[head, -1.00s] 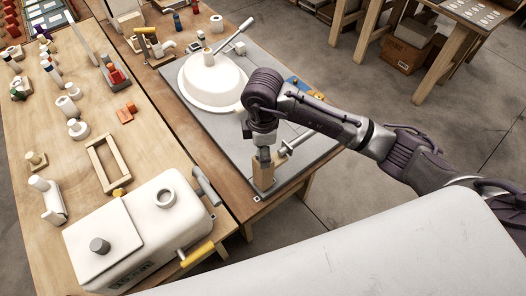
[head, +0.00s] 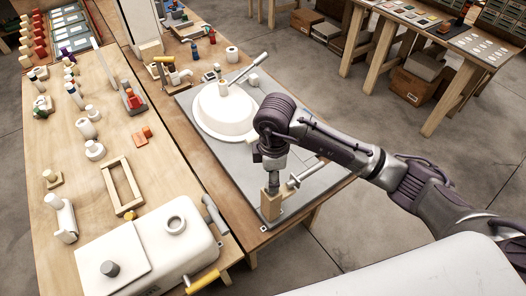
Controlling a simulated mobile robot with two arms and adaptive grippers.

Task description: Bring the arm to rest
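My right arm reaches in from the right of the head view. Its gripper (head: 272,183) points down at an upright wooden block (head: 271,208) on the near corner of the grey mat (head: 222,158). The fingertips are at the top of the block, small and partly dark, so I cannot tell whether they are open or shut, or whether they touch it. A grey metal rod with a handle (head: 305,174) lies just right of the block. My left gripper is not in view.
A white round basin-like part (head: 224,112) sits on the mat behind my wrist. A white tank (head: 150,245) with a yellow-handled valve (head: 202,281) stands at front left. The left table (head: 60,130) holds several small parts and a wooden frame (head: 123,187).

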